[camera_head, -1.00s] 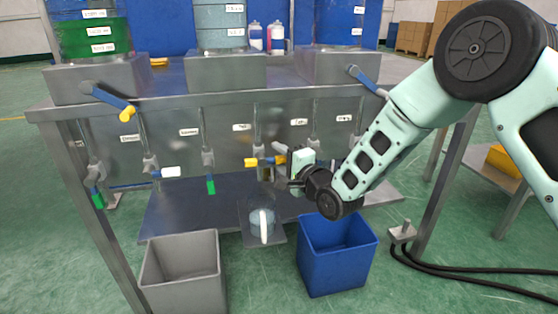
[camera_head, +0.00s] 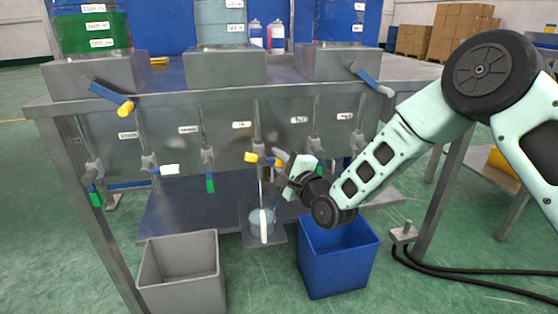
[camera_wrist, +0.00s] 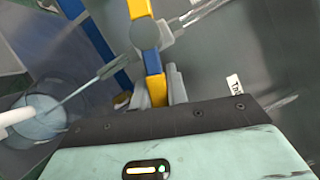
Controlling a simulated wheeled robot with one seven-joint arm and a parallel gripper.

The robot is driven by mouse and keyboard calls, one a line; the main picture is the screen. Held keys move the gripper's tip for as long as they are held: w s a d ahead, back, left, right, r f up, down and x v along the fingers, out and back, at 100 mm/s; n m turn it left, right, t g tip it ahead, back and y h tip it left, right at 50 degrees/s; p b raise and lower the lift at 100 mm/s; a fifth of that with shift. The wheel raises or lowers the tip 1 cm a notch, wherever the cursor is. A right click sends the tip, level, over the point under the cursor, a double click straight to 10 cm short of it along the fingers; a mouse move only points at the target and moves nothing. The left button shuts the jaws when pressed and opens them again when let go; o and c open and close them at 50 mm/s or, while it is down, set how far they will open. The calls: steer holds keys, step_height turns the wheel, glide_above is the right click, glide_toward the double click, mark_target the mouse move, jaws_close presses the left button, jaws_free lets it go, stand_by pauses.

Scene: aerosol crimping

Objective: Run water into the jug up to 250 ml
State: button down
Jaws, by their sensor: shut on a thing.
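The clear jug (camera_head: 257,224) with a white handle stands on a small grey plate (camera_head: 279,236) below the middle tap. A thin stream of water (camera_head: 261,190) runs from this tap down into the jug. The stream also shows in the wrist view (camera_wrist: 75,92), entering the jug (camera_wrist: 38,112) at the left. The water level against the marks is too small to read. My gripper (camera_wrist: 158,90) is shut on the yellow and blue tap handle (camera_wrist: 147,45). In the head view my gripper (camera_head: 281,166) is at the right of the handle's yellow end (camera_head: 250,157).
A grey bin (camera_head: 180,268) stands left of the jug and a blue bin (camera_head: 338,262) stands right, under my arm. Other taps hang along the metal bench (camera_head: 105,130). Black cables (camera_head: 440,272) lie on the floor at the right.

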steer(key=shift+a+f+m+t, duration=0.1)
steer(key=shift+f+m+t, duration=0.2)
steer(key=shift+m, duration=0.5)
steer(key=c, duration=1.4)
jaws_free()
steer(key=shift+s, duration=0.15)
steer(key=p+v, duration=0.4)
steer(key=v, duration=1.3)
steer(key=shift+s, duration=0.1)
